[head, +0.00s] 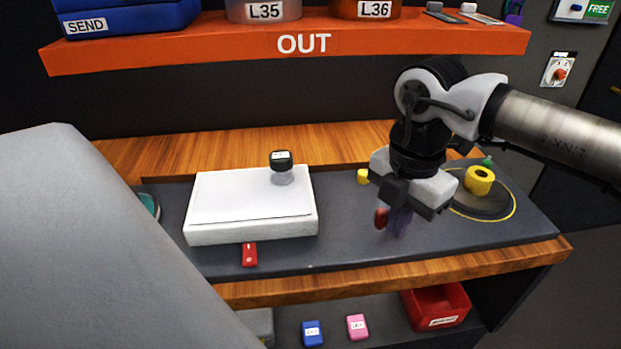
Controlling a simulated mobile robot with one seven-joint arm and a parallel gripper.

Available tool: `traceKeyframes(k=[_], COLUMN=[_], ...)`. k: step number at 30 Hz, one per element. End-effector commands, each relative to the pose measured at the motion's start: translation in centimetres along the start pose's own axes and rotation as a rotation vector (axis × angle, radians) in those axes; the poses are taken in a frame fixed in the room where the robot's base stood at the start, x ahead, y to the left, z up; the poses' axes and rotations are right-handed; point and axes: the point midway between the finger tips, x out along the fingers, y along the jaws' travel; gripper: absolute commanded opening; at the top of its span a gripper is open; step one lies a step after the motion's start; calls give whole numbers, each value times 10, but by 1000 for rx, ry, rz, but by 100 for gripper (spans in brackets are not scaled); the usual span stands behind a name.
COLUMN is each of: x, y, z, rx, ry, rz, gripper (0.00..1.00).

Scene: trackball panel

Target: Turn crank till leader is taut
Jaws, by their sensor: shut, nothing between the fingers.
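My gripper (399,228) points down over the right half of the dark bench mat, its fingers shut and empty. A small red rounded piece (381,218) shows just left of the fingers. It may be a crank knob, but I cannot tell, nor whether the fingers touch it. I cannot make out a clear crank or leader; my gripper's body hides part of the mat behind it. A yellow ring-shaped roll (480,181) sits on a dark round disc (486,207) with a yellow rim, right of my gripper.
A white box (250,230) lies on the mat (340,242), with a black-lidded jar (282,166) at its back right. A red tagged piece (249,255) lies in front. A small yellow piece (363,177) is behind my gripper. An orange OUT shelf (220,46) overhangs the back.

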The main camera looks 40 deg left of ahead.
Motion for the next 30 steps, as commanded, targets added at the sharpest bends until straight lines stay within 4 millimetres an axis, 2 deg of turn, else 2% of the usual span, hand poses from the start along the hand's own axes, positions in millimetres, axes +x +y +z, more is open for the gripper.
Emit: traceKeyframes(k=[30], x=[0], y=[22], z=[-11], rx=[0], ry=[0], rz=[1], gripper=[0])
